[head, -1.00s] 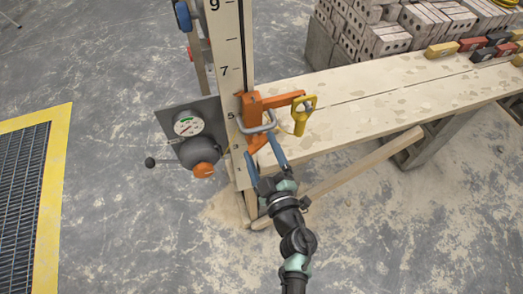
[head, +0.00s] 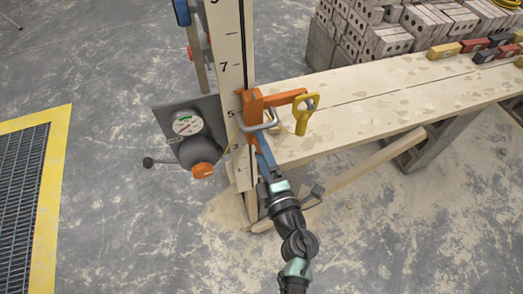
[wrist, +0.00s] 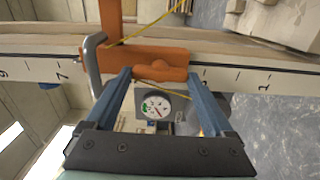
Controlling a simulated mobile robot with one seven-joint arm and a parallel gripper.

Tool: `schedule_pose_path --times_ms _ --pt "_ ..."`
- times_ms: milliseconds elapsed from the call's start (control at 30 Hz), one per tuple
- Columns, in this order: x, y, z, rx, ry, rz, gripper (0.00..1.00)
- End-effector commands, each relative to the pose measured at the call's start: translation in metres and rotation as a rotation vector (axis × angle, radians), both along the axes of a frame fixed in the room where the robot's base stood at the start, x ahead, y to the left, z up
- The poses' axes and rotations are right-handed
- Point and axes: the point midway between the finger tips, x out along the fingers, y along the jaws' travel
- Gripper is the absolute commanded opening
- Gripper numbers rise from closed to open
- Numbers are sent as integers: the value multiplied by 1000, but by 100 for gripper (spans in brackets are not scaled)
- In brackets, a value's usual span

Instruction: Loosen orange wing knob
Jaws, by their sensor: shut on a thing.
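The orange wing knob (wrist: 160,73) is in the wrist view on the lower side of the orange slider (wrist: 145,55). My gripper (wrist: 159,74) has its two blue fingers on either side of the knob, shut on it. In the head view the orange slider (head: 253,104) sits on the numbered upright board (head: 232,70), with a grey metal handle (head: 262,126) in front. My gripper (head: 262,150) reaches up to it from below. There its fingers look nearly edge-on and largely hide the knob.
A grey unit with a round dial (head: 187,122) and another orange knob (head: 202,170) stands left of the board. A plank bench (head: 360,90) runs right. Open floor lies in front.

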Motion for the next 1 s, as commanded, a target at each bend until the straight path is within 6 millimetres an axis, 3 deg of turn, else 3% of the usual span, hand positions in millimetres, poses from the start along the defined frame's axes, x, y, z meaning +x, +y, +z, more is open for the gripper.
schedule_pose_path --times_ms 633,667,700,1000 --pt "0 0 1 -48 -17 -1 32" --pt "0 0 1 -48 -17 -1 93" --pt "0 0 1 -47 -16 -1 100" --pt "-2 -1 0 -45 -15 -1 100"
